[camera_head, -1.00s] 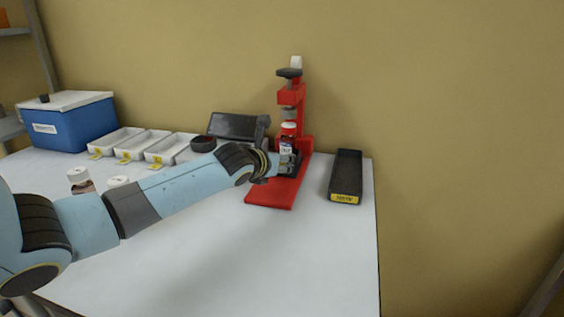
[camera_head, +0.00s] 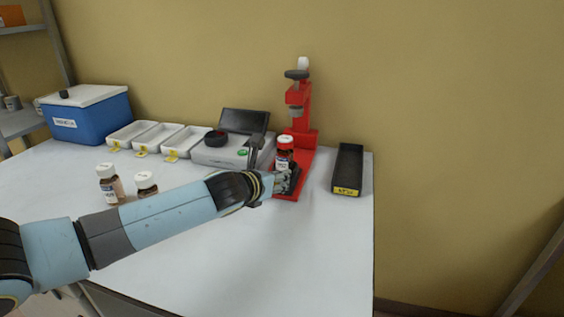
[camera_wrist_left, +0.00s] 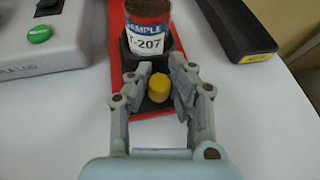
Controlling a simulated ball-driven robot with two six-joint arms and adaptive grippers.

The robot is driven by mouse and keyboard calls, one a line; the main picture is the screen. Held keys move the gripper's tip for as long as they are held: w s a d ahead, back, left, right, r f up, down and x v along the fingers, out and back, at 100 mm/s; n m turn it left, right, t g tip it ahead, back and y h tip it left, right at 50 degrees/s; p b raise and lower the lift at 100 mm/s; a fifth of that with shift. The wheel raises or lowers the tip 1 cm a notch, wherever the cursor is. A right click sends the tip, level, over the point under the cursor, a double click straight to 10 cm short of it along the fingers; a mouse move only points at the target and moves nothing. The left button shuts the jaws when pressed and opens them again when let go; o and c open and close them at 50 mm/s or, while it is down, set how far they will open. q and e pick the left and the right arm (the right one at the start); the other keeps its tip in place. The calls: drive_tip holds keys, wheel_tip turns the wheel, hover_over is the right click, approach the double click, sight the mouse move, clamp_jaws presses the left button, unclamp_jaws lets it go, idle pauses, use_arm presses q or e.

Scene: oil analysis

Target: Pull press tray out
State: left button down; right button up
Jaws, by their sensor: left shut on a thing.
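The red press (camera_head: 299,120) stands at the back of the table, with its red base reaching forward. The dark press tray (camera_head: 291,186) sits over the front of that base, clear of the press head. In the left wrist view the tray (camera_wrist_left: 160,62) shows with a yellow knob (camera_wrist_left: 159,88) at its front. A brown bottle with white cap (camera_head: 285,152) stands upright on the tray; its label reads 207 in the left wrist view (camera_wrist_left: 148,38). My left gripper (camera_wrist_left: 158,90) is shut on the yellow knob, one finger each side. My right gripper is not in view.
A black labelled tray (camera_head: 347,170) lies right of the press. A grey-white instrument (camera_head: 222,152) and white trays (camera_head: 157,136) stand to the left, with a blue cooler (camera_head: 88,118) beyond. Two bottles (camera_head: 110,185) (camera_head: 146,184) stand at left. The front table is clear.

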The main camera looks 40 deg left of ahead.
use_arm(q)
drive_tip(key=shift+s+f, duration=0.1)
drive_tip(key=shift+f, duration=0.1)
drive_tip(key=c, duration=1.5)
unclamp_jaws()
drive_tip(key=shift+s, duration=0.1)
drive_tip(key=shift+c, duration=0.2)
drive_tip(key=o, duration=0.4)
drive_tip(key=shift+s, duration=0.1)
drive_tip(key=v, duration=1.2)
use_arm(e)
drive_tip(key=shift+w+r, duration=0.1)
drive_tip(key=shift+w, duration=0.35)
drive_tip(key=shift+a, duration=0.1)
